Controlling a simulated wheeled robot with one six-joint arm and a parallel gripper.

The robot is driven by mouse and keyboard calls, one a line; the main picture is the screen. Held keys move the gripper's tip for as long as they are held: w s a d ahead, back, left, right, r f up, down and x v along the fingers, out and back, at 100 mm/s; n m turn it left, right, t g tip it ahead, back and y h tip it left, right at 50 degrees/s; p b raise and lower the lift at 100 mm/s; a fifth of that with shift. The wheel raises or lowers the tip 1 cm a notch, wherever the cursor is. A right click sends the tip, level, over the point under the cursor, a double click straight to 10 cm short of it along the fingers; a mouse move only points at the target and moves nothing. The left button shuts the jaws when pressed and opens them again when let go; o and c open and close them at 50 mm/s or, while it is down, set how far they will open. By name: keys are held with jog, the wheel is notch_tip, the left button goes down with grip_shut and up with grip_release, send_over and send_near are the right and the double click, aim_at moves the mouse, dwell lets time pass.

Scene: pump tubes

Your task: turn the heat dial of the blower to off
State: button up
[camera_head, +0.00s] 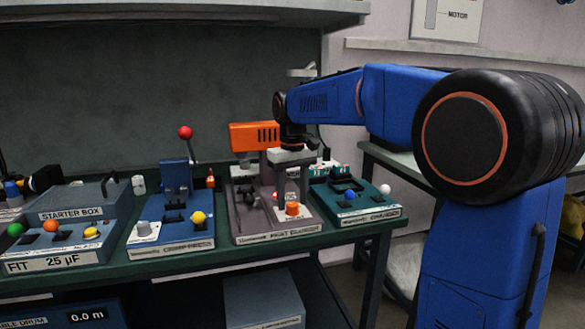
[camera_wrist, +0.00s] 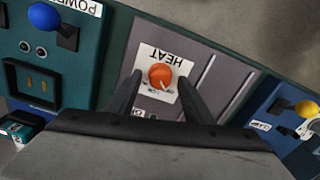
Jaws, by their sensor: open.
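The blower (camera_head: 254,134) is an orange unit on a grey base at the middle of the bench. Its heat dial (camera_head: 292,209) is an orange knob on a white plate at the base's front right. In the wrist view the heat dial (camera_wrist: 161,76) shows under the word HEAT, with a pale pointer line. My gripper (camera_head: 280,190) hangs above the base, and its fingers come down near the dial. In the wrist view my gripper (camera_wrist: 160,85) is open, one finger on each side of the dial. I cannot tell whether they touch it.
A teal charger box (camera_head: 362,212) with a white-knobbed lever stands close on the right. A blue crimp press (camera_head: 172,235) with yellow and red knobs stands on the left. Farther left is the starter box (camera_head: 70,212). The bench's front edge runs just before them.

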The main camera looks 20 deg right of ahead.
aim_at(292, 204)
notch_tip(292, 204, up, 16)
dwell(0.5)
jog(key=shift+r, duration=0.1)
jog(key=s+d+f+m+t, duration=0.1)
jog(key=s+d+f, duration=0.1)
jog(key=s+f, duration=0.5)
jog(key=s+d+f+t, duration=0.1)
jog(key=s+d+f, duration=0.2)
jog(key=s, duration=0.8)
jog(key=s+d+f+m+t, duration=0.1)
jog(key=s+d+f+t, duration=0.1)
jog(key=s+f, duration=1.3)
notch_tip(292, 204, down, 3)
jog(key=shift+s+f+t, duration=0.15)
jog(key=shift+s+t, duration=0.25)
jog(key=shift+c, duration=0.4)
